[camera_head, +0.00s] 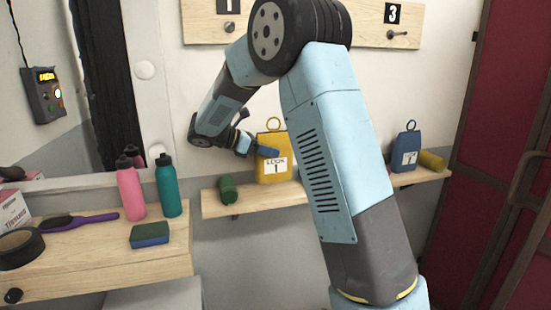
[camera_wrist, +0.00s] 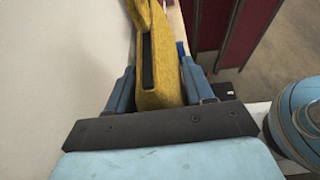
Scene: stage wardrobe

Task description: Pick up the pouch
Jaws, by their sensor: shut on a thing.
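A yellow pouch (camera_head: 279,142) with a ring on top and a white "LOOK 1" label stands upright at the wall shelf. My gripper (camera_head: 263,151) is at the pouch's upper left part in the head view. In the wrist view my gripper (camera_wrist: 160,88) has its two blue fingers on either side of the yellow pouch (camera_wrist: 168,70), shut on it. I cannot tell whether the pouch's base touches the shelf. A blue pouch (camera_head: 405,146) with a ring and a white label stands farther right on the shelf.
The wall shelf (camera_head: 257,201) also holds a green roll (camera_head: 227,190) left of the yellow pouch and a yellow roll (camera_head: 432,161) at the right end. Pink (camera_head: 130,193) and teal (camera_head: 168,190) bottles stand on the left counter (camera_head: 100,272). Hooks (camera_head: 398,34) are above.

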